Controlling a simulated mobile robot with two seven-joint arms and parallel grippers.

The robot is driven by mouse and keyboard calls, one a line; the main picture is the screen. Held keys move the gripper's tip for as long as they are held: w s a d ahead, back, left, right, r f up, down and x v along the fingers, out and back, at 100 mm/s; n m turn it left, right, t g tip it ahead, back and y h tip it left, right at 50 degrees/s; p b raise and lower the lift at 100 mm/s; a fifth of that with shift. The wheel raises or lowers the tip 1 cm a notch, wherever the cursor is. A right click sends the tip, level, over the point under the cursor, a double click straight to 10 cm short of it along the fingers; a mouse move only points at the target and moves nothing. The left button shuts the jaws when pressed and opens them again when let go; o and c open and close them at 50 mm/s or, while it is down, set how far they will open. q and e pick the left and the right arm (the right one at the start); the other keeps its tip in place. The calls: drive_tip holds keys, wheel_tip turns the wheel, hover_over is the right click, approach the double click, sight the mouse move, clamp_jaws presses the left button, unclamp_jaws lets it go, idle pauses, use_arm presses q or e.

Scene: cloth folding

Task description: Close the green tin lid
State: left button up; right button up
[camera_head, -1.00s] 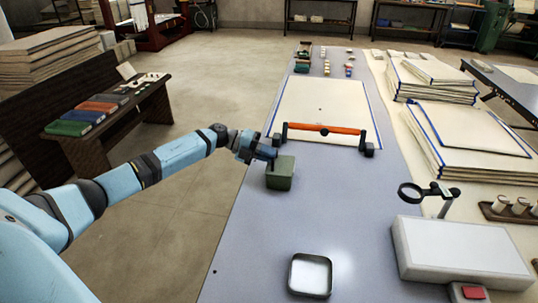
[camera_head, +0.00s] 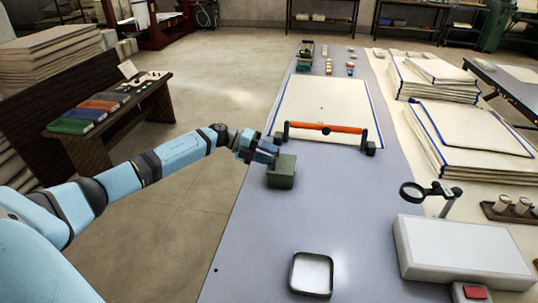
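A small dark green tin (camera_head: 281,173) stands on the left edge of the grey-blue table, and its top looks closed from here. My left gripper (camera_head: 272,152) is at the tin's far left top edge, with its fingers pointing right. I cannot tell whether it touches the tin, nor how far its fingers are apart. A shallow square dish (camera_head: 293,280) with a dark rim and pale inside lies at the near end of the table; I cannot tell whether it is a lid. My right gripper is not in view.
An orange-handled bar (camera_head: 325,128) stands just beyond the tin on a pale sheet (camera_head: 320,100). A white box (camera_head: 460,250) and a magnifier (camera_head: 412,192) stand at the right. The table (camera_head: 330,205) between tin and dish is clear.

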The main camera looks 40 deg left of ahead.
use_arm(q)
drive_tip(key=p+v, duration=0.1)
drive_tip(key=v, duration=1.2)
drive_tip(key=shift+a+r, duration=0.15)
drive_tip(key=shift+r, duration=0.15)
